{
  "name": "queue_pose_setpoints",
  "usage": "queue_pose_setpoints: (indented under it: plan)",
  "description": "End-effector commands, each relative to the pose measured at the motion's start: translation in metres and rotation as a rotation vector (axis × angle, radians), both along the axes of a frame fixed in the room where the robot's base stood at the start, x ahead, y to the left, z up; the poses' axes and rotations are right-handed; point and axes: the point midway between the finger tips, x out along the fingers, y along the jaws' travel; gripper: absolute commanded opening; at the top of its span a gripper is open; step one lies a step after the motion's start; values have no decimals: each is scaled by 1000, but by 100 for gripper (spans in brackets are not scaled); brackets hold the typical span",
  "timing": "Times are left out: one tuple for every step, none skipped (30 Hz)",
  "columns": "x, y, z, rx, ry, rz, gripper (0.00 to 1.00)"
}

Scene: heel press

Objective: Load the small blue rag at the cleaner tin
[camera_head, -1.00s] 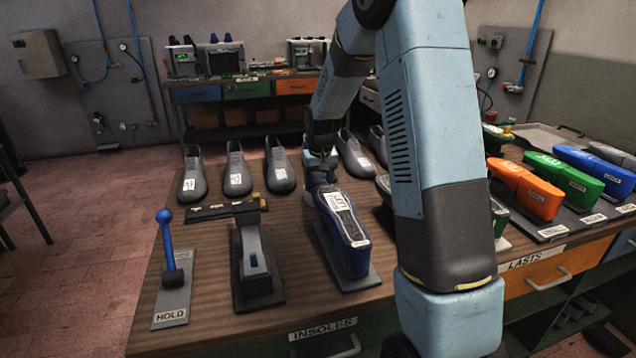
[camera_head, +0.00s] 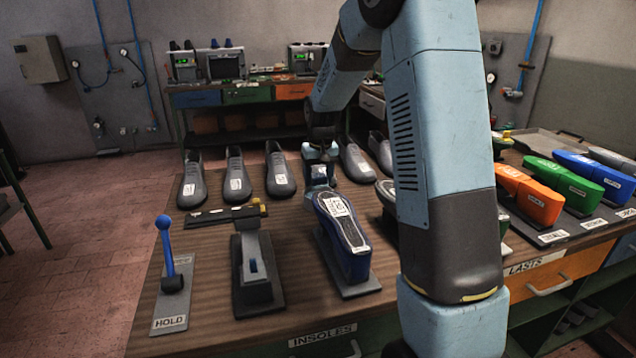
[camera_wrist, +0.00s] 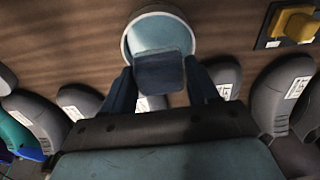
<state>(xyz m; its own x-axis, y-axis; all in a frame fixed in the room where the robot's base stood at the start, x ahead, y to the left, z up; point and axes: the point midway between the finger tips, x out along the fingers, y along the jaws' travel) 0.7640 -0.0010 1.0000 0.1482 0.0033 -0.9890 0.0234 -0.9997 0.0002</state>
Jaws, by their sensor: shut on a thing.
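My gripper (camera_wrist: 158,78) is shut on the small blue rag (camera_wrist: 160,72), a dark blue square pad between its fingers in the wrist view. The round cleaner tin (camera_wrist: 160,10) shows just beyond the rag, with a pale rim and a grey-blue inside. The rag overlaps the tin's near part in this view; I cannot tell whether they touch. In the head view my gripper (camera_head: 320,155) is at the back of the bench, behind the shoe sole on its blue last (camera_head: 345,235). The rag cannot be made out clearly there.
Several grey shoes (camera_head: 235,180) stand in a row along the back of the bench. A blue-handled hold lever (camera_head: 165,240) and a dark stand (camera_head: 255,270) are at the front left. Coloured lasts (camera_head: 530,195) stand on the right. Bare wood lies between these.

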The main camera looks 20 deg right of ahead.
Motion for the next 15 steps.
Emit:
queue_pose_setpoints:
  plan:
    - [0,0,4,0,-1,0,35]
    - [0,0,6,0,-1,0,35]
    - [0,0,9,0,-2,0,35]
    - [0,0,11,0,-2,0,35]
    - [0,0,13,0,-2,0,35]
    - [0,0,15,0,-2,0,35]
    - [0,0,17,0,-2,0,35]
    - [0,0,19,0,-1,0,35]
    - [0,0,21,0,-1,0,35]
    - [0,0,23,0,-1,0,35]
    - [0,0,25,0,-1,0,35]
    - [0,0,27,0,-1,0,35]
    - [0,0,28,0,-1,0,35]
    - [0,0,30,0,-1,0,35]
    - [0,0,31,0,-1,0,35]
